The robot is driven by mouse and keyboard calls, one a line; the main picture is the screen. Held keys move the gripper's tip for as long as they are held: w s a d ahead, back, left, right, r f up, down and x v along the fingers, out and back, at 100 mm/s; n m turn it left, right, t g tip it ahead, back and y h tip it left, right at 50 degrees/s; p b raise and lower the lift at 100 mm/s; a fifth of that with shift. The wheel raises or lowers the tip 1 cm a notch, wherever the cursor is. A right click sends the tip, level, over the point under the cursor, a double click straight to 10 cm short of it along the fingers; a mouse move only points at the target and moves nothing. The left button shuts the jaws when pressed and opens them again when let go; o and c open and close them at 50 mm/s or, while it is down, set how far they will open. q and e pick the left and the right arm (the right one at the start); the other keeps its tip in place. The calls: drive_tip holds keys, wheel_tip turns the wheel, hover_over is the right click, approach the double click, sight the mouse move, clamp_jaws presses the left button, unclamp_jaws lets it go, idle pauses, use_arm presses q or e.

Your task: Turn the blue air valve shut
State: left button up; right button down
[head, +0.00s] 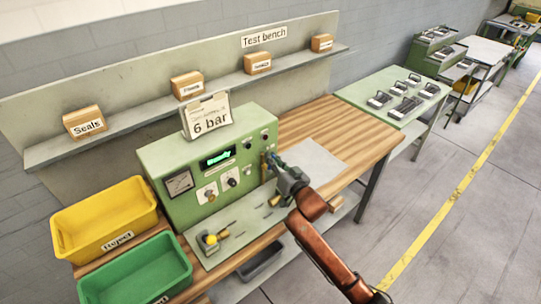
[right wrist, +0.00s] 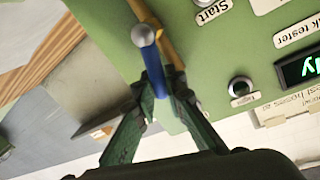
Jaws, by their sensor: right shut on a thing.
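The blue air valve's lever (right wrist: 152,62) shows in the right wrist view, with a round grey hub near its upper part and a brass pipe (right wrist: 165,38) close beside it. It sits at the right end of the green leak tester (head: 165,155). My right gripper (right wrist: 164,85) is shut on the blue lever, with one finger on each side of it. In the head view the right gripper (head: 272,165) reaches the tester's right side and mostly hides the valve. I cannot tell how far the lever is turned. My left gripper is not in view.
A yellow bin (head: 105,215) and a green bin (head: 135,270) stand at the left. A "6 bar" card (head: 207,117) stands on the tester, whose display (head: 217,158) is lit. A shelf (head: 215,92) with small boxes runs behind.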

drive_tip(key=m+p, duration=0.2)
drive_tip(key=p, duration=0.1)
drive_tip(key=shift+w+d, duration=0.25)
drive_tip(key=shift+d, duration=0.15)
drive_tip(key=shift+w+d+f+m+g+p, duration=0.2)
drive_tip(key=shift+f+m+g+p, duration=0.25)
drive_tip(key=shift+p, duration=0.3)
drive_tip(key=shift+r, duration=0.1)
drive_tip(key=c, duration=2)
unclamp_jaws()
drive_tip(key=shift+o, duration=0.2)
drive_tip(key=v, duration=1.2)
drive_tip(key=shift+f, duration=0.2)
drive_tip(key=shift+d, duration=0.1)
